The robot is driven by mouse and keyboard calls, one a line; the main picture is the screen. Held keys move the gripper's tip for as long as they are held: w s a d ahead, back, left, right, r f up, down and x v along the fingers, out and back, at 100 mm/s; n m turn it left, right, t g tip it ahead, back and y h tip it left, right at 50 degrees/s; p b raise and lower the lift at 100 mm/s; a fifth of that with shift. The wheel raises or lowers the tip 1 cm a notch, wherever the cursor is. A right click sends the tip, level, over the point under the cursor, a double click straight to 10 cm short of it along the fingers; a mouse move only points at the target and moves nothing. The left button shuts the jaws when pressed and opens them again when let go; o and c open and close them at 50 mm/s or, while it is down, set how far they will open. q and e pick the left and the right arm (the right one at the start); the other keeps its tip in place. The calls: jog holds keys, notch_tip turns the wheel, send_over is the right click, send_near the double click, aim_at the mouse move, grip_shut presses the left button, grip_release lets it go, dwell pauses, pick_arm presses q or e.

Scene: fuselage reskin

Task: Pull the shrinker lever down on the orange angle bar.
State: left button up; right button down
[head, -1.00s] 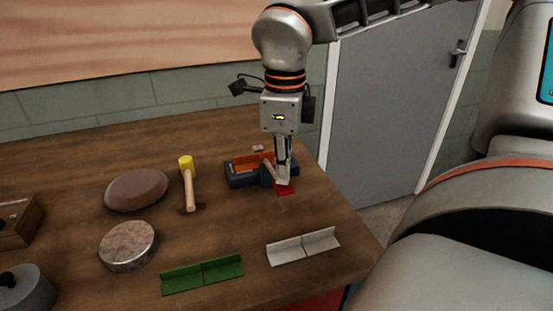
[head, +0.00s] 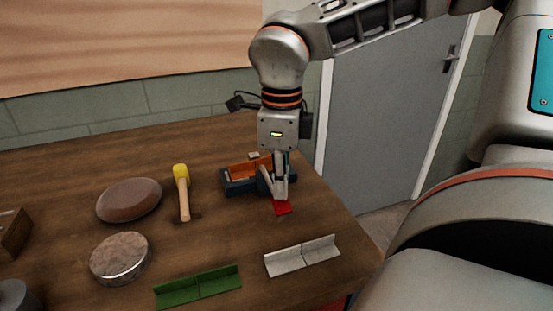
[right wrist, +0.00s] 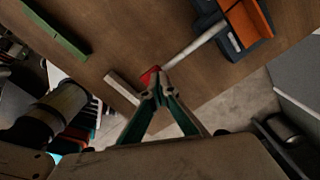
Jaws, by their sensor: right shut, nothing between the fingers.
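The shrinker (head: 238,187) is a dark blue-grey tool near the table's right edge, with the orange angle bar (head: 243,169) in it. In the right wrist view the orange bar (right wrist: 250,22) shows at the upper right. The pale lever (right wrist: 200,42) runs from the shrinker to a red grip (right wrist: 150,76). The red grip (head: 282,208) also shows in the head view, just below the fingertips. My right gripper (head: 279,195) points down, shut and empty, at the lever's grip end. Its fingertips (right wrist: 161,87) seem to be at the red grip; contact is hard to tell. My left gripper is not in view.
A yellow-headed mallet (head: 182,190), a brown oval pad (head: 129,200) and a round metal-rimmed block (head: 121,258) lie to the left. A green angle bar (head: 198,288) and a grey angle bar (head: 302,256) lie in front. A grey door (head: 390,130) stands beyond the table's right edge.

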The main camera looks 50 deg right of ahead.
jog(key=shift+a+r+p, duration=0.1)
jog(key=shift+r+p, duration=0.45)
jog(key=shift+r, duration=0.95)
jog(key=shift+w+r+p, duration=0.2)
jog(key=shift+r+p, duration=0.5)
jog(key=shift+r, duration=1.3)
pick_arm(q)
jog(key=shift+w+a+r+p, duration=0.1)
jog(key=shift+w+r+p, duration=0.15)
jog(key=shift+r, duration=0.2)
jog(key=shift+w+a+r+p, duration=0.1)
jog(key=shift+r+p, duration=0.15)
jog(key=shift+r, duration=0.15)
pick_arm(e)
notch_tip(320, 180, up, 3)
jog(key=shift+s+r, duration=0.1)
